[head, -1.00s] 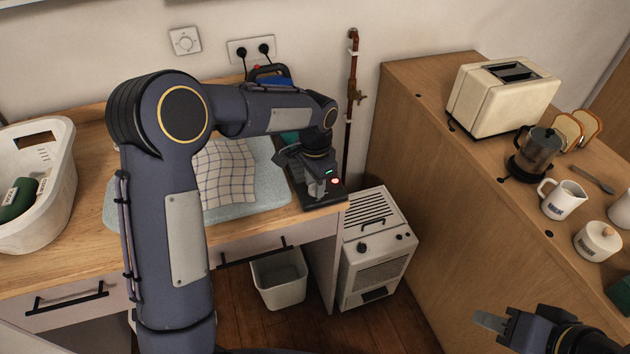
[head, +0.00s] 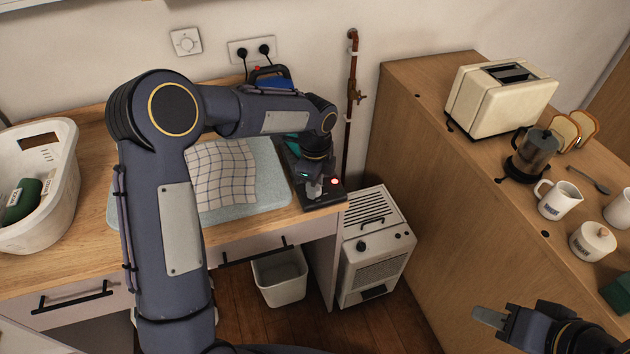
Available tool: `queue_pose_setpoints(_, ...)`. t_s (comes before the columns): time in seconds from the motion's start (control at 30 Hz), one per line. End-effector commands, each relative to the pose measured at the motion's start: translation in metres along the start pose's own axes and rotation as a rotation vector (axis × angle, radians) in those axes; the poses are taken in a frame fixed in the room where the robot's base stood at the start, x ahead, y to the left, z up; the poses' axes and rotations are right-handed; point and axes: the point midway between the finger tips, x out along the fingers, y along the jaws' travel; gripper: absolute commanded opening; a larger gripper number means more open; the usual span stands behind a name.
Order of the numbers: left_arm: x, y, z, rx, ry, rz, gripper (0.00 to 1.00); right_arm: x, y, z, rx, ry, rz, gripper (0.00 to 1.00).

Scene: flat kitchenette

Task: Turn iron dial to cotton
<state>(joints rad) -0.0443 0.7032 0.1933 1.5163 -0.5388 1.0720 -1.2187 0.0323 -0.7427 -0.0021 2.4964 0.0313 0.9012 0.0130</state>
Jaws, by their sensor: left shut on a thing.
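A dark iron base (head: 325,200) with a lit red light stands at the right end of the worktop, and a teal part shows behind my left wrist. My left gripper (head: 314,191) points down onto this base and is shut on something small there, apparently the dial. The fingers hide the dial and its markings, so its setting cannot be read. A blue item with a black handle (head: 270,74), perhaps the iron, stands by the wall, partly behind my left arm. My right gripper (head: 490,318) is at the lower right, away from everything; its jaw gap cannot be made out.
A checked cloth (head: 222,175) lies on a pale blue pad (head: 270,190) left of the base. A white basket (head: 60,205) is at far left. A heater (head: 375,255) and bin (head: 280,280) stand below. A toaster (head: 490,100) is on the right cabinet.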

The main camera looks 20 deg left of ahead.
Motion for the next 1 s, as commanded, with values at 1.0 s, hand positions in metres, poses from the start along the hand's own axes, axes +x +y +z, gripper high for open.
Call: queue_pose_setpoints(1.0,-0.002,-0.001,0.0,0.797,-0.002,-0.004,0.07,-0.02,-0.009,-0.01,0.0,0.0,0.0,0.36)
